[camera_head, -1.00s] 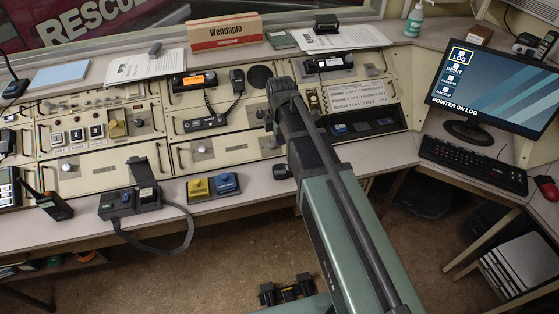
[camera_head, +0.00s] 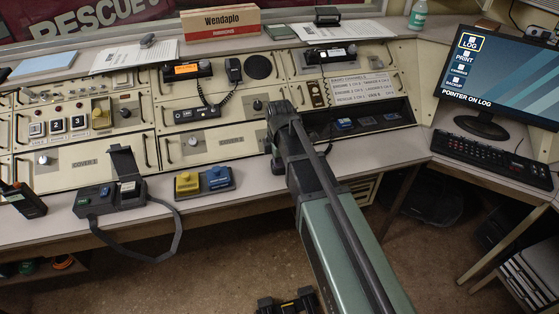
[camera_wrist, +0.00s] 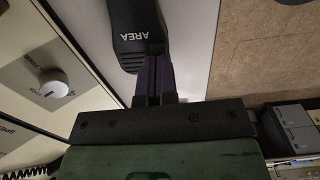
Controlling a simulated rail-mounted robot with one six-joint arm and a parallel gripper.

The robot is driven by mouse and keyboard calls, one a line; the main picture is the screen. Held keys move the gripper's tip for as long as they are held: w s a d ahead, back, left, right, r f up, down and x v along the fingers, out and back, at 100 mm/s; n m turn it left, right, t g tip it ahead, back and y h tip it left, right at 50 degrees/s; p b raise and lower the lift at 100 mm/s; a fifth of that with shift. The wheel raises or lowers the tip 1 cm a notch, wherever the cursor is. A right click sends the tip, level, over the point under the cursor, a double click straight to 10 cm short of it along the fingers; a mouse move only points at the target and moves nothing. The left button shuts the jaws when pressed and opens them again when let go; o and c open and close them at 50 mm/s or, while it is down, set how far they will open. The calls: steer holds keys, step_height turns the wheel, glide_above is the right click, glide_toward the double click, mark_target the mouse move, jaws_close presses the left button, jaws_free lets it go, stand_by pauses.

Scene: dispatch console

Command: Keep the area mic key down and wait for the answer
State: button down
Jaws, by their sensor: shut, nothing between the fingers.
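The area mic (camera_wrist: 135,22), a black piece lettered AREA in white, is at the top of the wrist view and cut off by the frame edge. My gripper (camera_wrist: 153,55) is shut, its dark purple fingers side by side, with the tips at the near end of the mic below the lettering. The tips overlap the mic in the picture. The key is hidden by the fingers, so I cannot tell whether it is pressed. In the head view my arm covers the gripper and the mic.
A dark box with a raised lid (camera_head: 122,160) and a box with yellow and blue keys (camera_head: 205,181) sit along the desk's front edge. The monitor (camera_head: 500,65) at right reads POINTER ON LOG, with a keyboard (camera_head: 490,155) before it. Open floor (camera_head: 215,250) lies in front.

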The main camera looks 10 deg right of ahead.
steer(key=shift+f+b, duration=0.75)
steer(key=shift+b, duration=0.1)
steer(key=shift+s, duration=0.25)
steer(key=shift+s+r, duration=0.1)
steer(key=shift+s+b, duration=0.3)
stand_by(0.6)
stand_by(0.6)
step_height(320, 180, up, 14)
steer(key=p, duration=1.5)
steer(key=shift+w+r, duration=0.25)
steer(key=shift+w, duration=0.15)
